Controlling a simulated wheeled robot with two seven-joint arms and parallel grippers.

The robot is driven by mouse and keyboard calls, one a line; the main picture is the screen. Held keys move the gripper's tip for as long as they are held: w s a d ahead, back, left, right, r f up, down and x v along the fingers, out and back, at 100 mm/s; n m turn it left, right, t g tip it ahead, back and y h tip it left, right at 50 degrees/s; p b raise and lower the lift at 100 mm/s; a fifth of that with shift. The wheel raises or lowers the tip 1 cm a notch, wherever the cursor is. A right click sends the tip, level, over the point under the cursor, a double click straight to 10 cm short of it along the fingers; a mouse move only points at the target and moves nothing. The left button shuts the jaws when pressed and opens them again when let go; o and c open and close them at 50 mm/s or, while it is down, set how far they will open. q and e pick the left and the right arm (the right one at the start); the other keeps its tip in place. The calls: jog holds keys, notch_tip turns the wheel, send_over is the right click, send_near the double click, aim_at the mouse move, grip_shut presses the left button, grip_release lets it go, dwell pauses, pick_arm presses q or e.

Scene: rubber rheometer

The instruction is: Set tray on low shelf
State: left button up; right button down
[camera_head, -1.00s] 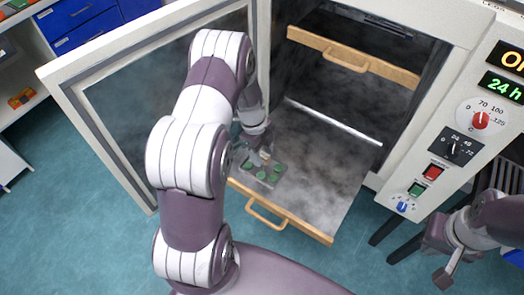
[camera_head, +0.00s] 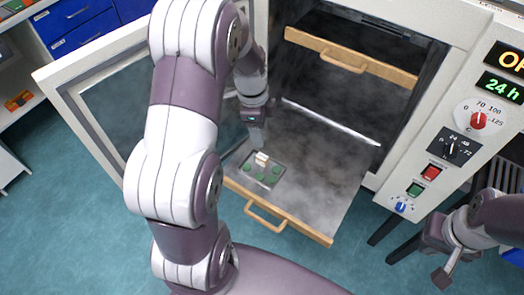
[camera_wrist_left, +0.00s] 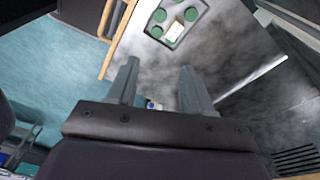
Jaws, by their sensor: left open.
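The tray (camera_head: 262,169) is small and dark with several green discs and a pale piece on it. It lies on the front left part of the low shelf (camera_head: 310,170), a grey plate with a wooden front edge and handle that is pulled out of the cabinet. In the left wrist view the tray (camera_wrist_left: 176,18) is at the top, beyond my fingertips. My left gripper (camera_wrist_left: 158,75) is open and empty above the shelf, apart from the tray; in the head view it hangs just behind the tray. My right gripper (camera_head: 440,262) is at the lower right, away from the shelf.
The cabinet door (camera_head: 60,95) stands open at the left. An upper shelf (camera_head: 350,60) with a wooden front is above the low one. The control panel (camera_head: 460,140) is on the right. Blue drawers (camera_head: 80,20) stand at the far left.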

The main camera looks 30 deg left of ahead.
pick_arm(q)
jog(key=s+d+r+n+t+y, duration=0.1)
jog(key=s+d+r+n, duration=0.2)
jog(key=s+d+n, duration=0.5)
jog(key=s+n, duration=0.3)
jog(key=n, duration=0.3)
jog(key=shift+d+t+y, duration=0.15)
jog(key=shift+t+y, duration=0.15)
jog(key=shift+f, duration=0.1)
